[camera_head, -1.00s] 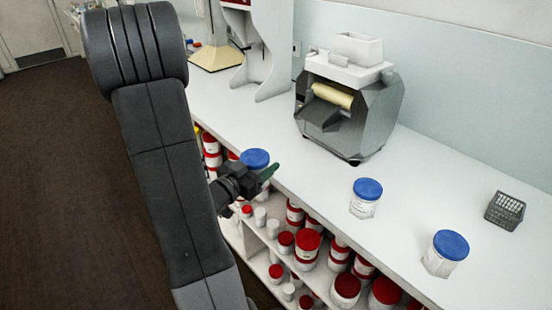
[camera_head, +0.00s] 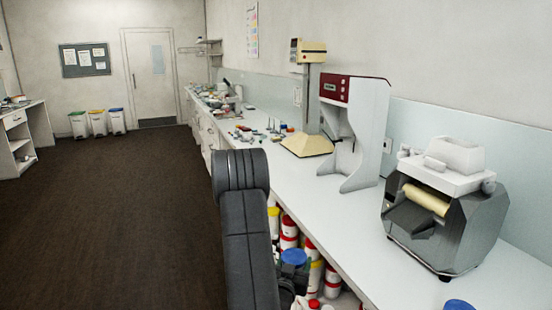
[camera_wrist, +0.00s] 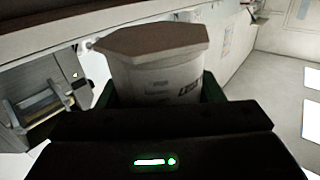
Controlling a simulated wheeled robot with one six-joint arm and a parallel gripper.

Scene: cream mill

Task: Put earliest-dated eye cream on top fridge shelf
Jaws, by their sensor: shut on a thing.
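My gripper (camera_wrist: 160,98) is shut on a jar (camera_wrist: 155,78), with its green fingers on either side of it. Another blue lid (camera_head: 458,304) shows at the bottom edge, on the counter. No fridge is recognisable.
The long white counter (camera_head: 345,225) carries a roller mill (camera_head: 445,215), a white and red machine (camera_head: 350,130), a scale (camera_head: 307,145) and several small items farther back. Red-lidded tubs (camera_head: 289,228) fill the shelf below. The brown floor (camera_head: 130,210) at left is clear; bins (camera_head: 97,122) stand beyond.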

